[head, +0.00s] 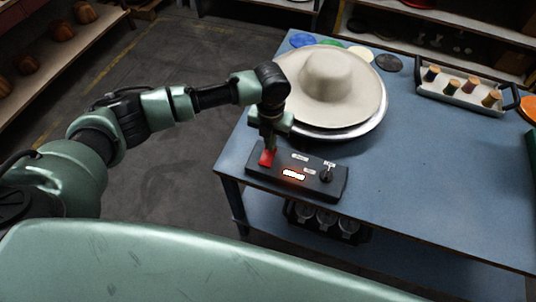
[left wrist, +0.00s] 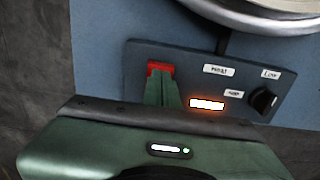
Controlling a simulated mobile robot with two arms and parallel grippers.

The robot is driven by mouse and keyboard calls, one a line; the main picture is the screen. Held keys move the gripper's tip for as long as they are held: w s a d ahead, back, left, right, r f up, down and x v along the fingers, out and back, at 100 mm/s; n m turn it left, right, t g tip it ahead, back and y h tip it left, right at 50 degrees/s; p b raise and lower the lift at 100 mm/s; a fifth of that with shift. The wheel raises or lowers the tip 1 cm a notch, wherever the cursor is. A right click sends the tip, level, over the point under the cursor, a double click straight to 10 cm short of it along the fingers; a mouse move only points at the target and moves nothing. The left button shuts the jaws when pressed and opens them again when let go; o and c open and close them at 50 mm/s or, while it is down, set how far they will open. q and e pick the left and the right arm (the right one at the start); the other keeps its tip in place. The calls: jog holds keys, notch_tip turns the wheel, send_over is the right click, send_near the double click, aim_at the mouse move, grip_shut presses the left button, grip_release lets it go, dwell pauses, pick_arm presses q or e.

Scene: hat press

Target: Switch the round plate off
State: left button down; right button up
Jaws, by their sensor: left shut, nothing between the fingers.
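The round plate (head: 352,133) is a silvery metal disc on the blue table, its rim also at the top of the left wrist view (left wrist: 262,22). A cream wide-brimmed hat (head: 325,80) covers most of it. In front is a dark control box (head: 322,188) with a red switch (head: 266,159), a black knob (head: 327,173) and a small glowing orange-white light (head: 293,175). My left gripper (head: 270,148) is shut and empty, pointing down at the red switch. In the left wrist view its fingertips overlap the switch (left wrist: 160,67); I cannot tell whether they touch. My right gripper is out of view.
A tray of thread spools (head: 462,89) stands at the back right. Coloured discs, one of them dark (head: 388,63), lie behind the hat. The table right of the box is clear (head: 440,180). Jars (head: 325,217) stand below the tabletop.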

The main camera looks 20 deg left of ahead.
pick_arm(q)
jog(key=shift+f+b, duration=0.4)
jog(key=shift+f, duration=0.4)
jog(key=shift+r, duration=0.1)
notch_tip(320, 180, up, 7)
jog(key=p, duration=0.7)
dwell(0.3)
dwell(0.4)
